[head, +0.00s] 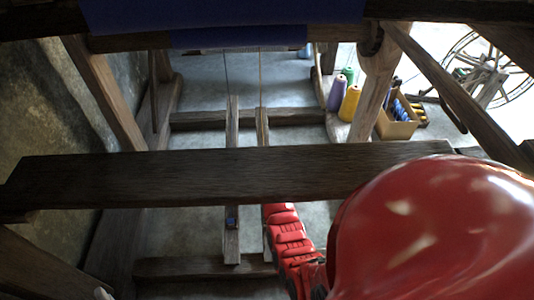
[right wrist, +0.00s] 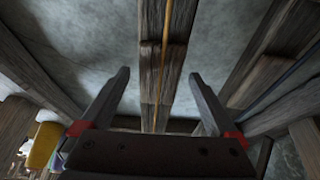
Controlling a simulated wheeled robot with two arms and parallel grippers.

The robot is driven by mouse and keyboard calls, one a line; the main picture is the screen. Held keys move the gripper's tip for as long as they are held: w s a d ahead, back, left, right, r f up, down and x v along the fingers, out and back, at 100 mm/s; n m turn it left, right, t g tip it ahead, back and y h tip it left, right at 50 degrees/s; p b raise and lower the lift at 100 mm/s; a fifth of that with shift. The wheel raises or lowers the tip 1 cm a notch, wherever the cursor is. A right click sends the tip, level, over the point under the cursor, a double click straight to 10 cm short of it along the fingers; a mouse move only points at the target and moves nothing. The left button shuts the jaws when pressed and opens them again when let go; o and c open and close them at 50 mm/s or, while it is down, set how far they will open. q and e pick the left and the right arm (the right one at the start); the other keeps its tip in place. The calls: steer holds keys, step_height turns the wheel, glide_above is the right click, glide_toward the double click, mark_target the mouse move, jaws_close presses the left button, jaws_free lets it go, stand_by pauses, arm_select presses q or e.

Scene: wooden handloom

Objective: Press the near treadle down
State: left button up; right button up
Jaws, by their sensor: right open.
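Two narrow wooden treadles run side by side beneath the loom in the head view: a left one (head: 232,135) and a right one (head: 262,125). A cord rises from each. I cannot tell for sure which is the near treadle. My red right arm reaches down beside the right one, and a crossbeam hides its gripper there. In the right wrist view my right gripper (right wrist: 158,76) is open and empty. A treadle (right wrist: 163,65) with a cord lies between its fingers in the picture; contact cannot be told. Another treadle (right wrist: 265,50) lies to the right.
A wide wooden crossbeam (head: 150,178) spans above the treadles. Loom posts (head: 378,90) and lower rails (head: 200,267) frame the space. Yarn cones (head: 349,103), a wooden box (head: 397,125) and a spinning wheel (head: 490,75) stand at the right. Blue cloth (head: 200,15) hangs above.

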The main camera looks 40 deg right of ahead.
jaws_close()
stand_by(0.5)
steer(key=shift+w+d+f+g, duration=0.1)
steer(key=shift+w+f+g, duration=0.1)
steer(key=shift+f, duration=0.2)
steer(key=shift+w+d+f+g, duration=0.1)
steer(key=shift+f+g, duration=0.1)
steer(key=shift+f, duration=0.2)
steer(key=shift+s+f+y, duration=0.1)
steer(key=shift+f+y, duration=0.3)
steer(key=shift+f, duration=0.05)
jaws_free()
steer(key=shift+f, duration=0.1)
